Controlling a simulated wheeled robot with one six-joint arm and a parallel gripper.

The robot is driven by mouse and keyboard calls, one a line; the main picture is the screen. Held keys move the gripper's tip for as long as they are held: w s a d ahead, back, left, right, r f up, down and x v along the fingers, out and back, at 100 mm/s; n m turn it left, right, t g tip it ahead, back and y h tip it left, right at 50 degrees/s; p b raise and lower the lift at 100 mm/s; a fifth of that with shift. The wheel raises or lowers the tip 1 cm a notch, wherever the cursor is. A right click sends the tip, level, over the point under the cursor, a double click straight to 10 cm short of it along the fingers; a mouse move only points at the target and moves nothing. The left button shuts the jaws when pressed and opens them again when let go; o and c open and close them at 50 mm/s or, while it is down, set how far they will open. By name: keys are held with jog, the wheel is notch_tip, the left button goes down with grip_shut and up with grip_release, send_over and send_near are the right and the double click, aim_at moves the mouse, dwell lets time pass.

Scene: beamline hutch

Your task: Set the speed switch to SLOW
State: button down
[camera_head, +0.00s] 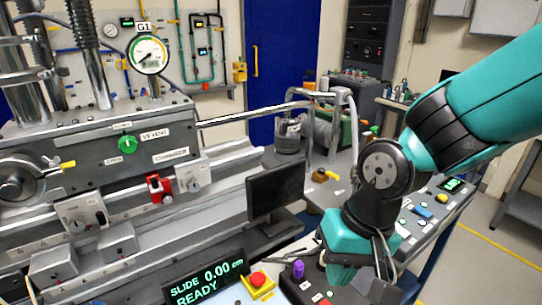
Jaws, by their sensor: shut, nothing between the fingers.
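No switch with a readable SPEED or SLOW label shows. A control box (292,288) at the bottom middle carries a purple knob (298,269) and small labels too small to read. My arm's teal wrist (345,243) hangs just right of the purple knob, over the right part of this box, and hides some of it. The display (206,281) left of the box reads SLIDE 0.00 and READY.
A red button on a yellow base (258,282) stands between display and box. A dark monitor (275,190) stands behind. A panel with coloured buttons (422,212) lies right of my arm. A machine with a green knob (126,143) and red clamp (158,187) fills the left.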

jog(key=s+d+r+n+y, duration=0.1)
jog(key=s+d+r+n, duration=0.4)
jog(key=s+r+n, duration=0.1)
notch_tip(320, 180, up, 3)
jog(key=shift+s+f, duration=0.2)
jog(key=shift+s, duration=0.6)
jog(key=shift+w, duration=0.1)
